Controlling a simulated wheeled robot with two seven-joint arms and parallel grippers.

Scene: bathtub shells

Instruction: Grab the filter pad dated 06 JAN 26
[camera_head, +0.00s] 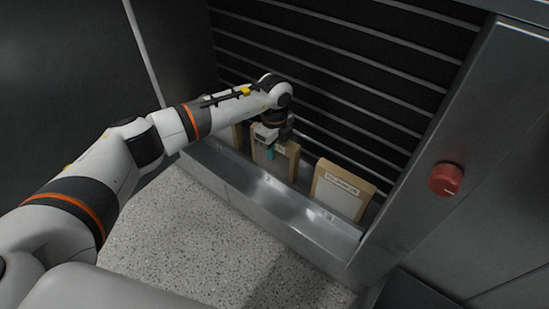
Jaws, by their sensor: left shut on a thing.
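Several framed filter pads stand in a row in a metal trough below the dark slats. My left gripper (268,152) is at the top edge of the middle filter pad (284,163) and is shut on it; the fingers and wrist hide part of its face. Another filter pad (341,192) with a tan frame and a printed label stands to the right, apart from the gripper. A further pad (237,135) at the left is mostly hidden behind my arm. The dates on the labels are too small to read. My right gripper is not in view.
The metal trough's front wall (270,196) runs along below the pads. Dark horizontal slats (350,75) rise behind them. A steel panel with a red knob (446,179) stands at the right. The speckled floor (210,240) in front is clear.

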